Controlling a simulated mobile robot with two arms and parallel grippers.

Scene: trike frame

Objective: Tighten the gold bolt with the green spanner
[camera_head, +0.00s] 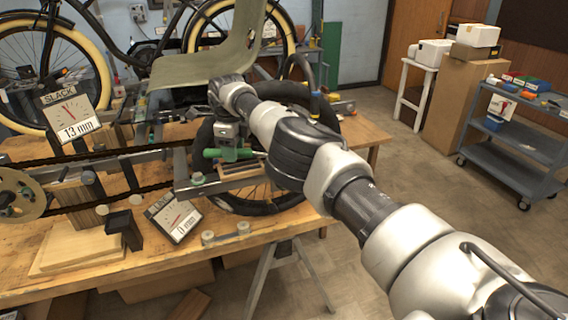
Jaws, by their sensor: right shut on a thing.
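My right gripper (232,148) is at the trike frame's rear bracket, above the workbench. It is shut on the green spanner (215,153), whose green length shows beside and below the jaws. The spanner lies roughly level, above a grey metal frame bar (182,187) and in front of the black-tyred wheel (270,205). The gold bolt cannot be made out; the gripper and spanner may hide it. Whether the spanner touches a bolt cannot be told. My left gripper is not in view.
A slack gauge reading 13 mm (72,112) stands at the left; another gauge reading 0 mm (175,218) leans near the bench front. A chain (95,157) runs to a sprocket (18,195). The olive seat (215,60) rises behind the gripper.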

